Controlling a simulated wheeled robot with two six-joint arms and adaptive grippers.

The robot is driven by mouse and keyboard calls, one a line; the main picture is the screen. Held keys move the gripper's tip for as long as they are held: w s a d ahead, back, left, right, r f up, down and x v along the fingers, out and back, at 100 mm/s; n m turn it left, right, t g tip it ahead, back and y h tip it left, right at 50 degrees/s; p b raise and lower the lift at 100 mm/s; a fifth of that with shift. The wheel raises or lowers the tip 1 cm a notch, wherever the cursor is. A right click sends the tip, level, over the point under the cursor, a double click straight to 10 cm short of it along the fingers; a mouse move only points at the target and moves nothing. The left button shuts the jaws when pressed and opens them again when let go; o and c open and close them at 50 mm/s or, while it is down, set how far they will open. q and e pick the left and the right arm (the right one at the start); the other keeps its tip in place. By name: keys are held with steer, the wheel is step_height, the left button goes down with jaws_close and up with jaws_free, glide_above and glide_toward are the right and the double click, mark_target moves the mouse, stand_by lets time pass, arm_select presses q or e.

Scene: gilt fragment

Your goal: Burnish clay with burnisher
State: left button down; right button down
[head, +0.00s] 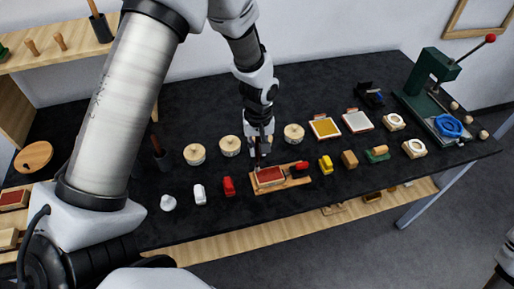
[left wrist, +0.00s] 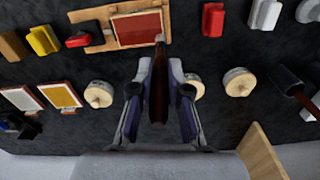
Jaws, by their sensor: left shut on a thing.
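The clay is a dark red slab (head: 270,176) set in a wooden board (head: 290,186) near the front of the black table. It also shows at the top of the left wrist view (left wrist: 138,29). My left gripper (head: 261,148) is just behind the slab, pointing down. In the left wrist view its fingers (left wrist: 159,95) are shut on a slim dark brown tool, the burnisher (left wrist: 159,80). The burnisher's tip is at the slab's near corner in that view; I cannot tell whether it touches. My right gripper is not in view.
Round wooden-topped pots (head: 229,145) stand behind the board. A red block (head: 228,186) and a yellow block (head: 325,164) flank it. A green press (head: 432,85) stands at the far right. The back middle of the table is clear.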

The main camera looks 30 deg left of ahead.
mark_target(259, 139)
arm_select(q)
step_height(259, 139, up, 5)
steer(key=p, duration=0.4)
steer(key=shift+w+d+r, duration=0.1)
steer(key=shift+d+r, duration=0.05)
steer(key=shift+w+d, duration=0.1)
stand_by(0.3)
